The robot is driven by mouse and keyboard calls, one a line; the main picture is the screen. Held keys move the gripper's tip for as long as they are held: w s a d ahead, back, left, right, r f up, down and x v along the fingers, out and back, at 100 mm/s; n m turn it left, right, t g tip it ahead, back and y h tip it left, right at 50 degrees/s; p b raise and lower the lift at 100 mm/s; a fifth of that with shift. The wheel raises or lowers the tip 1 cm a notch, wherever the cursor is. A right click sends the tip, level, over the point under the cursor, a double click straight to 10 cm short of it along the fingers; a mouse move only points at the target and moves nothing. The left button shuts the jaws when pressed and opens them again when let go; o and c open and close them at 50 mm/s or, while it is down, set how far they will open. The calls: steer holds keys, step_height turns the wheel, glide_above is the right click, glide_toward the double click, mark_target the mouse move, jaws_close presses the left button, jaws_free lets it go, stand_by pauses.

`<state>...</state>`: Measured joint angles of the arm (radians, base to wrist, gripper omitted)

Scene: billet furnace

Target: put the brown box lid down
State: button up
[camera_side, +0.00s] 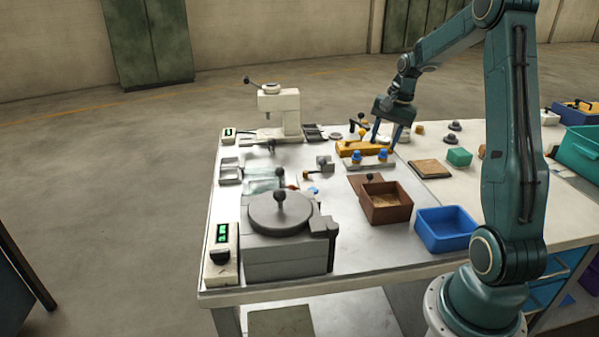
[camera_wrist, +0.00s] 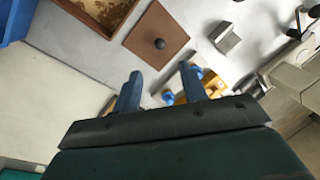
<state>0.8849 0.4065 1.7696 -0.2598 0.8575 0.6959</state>
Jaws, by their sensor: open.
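The brown box lid (camera_side: 359,181) is a flat square plate with a dark ball knob. It lies on the grey table top just behind the open brown box (camera_side: 387,212), which partly hides it in the side view. In the wrist view the lid (camera_wrist: 150,25) lies flat, knob up, apart from the box (camera_wrist: 122,24) at its upper left. My gripper (camera_side: 384,143) is open and empty, above the table behind the lid, near the yellow fixture. In the wrist view the gripper (camera_wrist: 160,73) has its two fingers spread, with the lid beyond them.
A yellow fixture (camera_side: 350,147) and a grey bar with blue knobs (camera_side: 369,163) stand close below my gripper. A blue bin (camera_side: 445,228) is right of the box. A brown board (camera_side: 430,169) and green block (camera_side: 459,157) lie to the right. A grey furnace (camera_side: 285,250) stands front left.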

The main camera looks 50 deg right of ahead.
stand_by(0.5)
steer(key=s+a+r+n+t+h, duration=0.1)
steer(key=a+r+n, duration=0.35)
steer(key=a, duration=0.55)
steer(key=s+a+r+n, duration=0.1)
steer(key=a+r+n, duration=0.2)
steer(key=a+r, duration=0.45)
steer(key=s+a+f+n+t, duration=0.1)
steer(key=s+a+n+t, duration=0.1)
steer(key=s+a+n, duration=0.6)
steer(key=shift+s+a+y, duration=0.3)
steer(key=shift+s+a, duration=2.35)
steer(key=shift+a, duration=0.9)
steer(key=shift+o, duration=0.6)
steer(key=shift+w, duration=0.15)
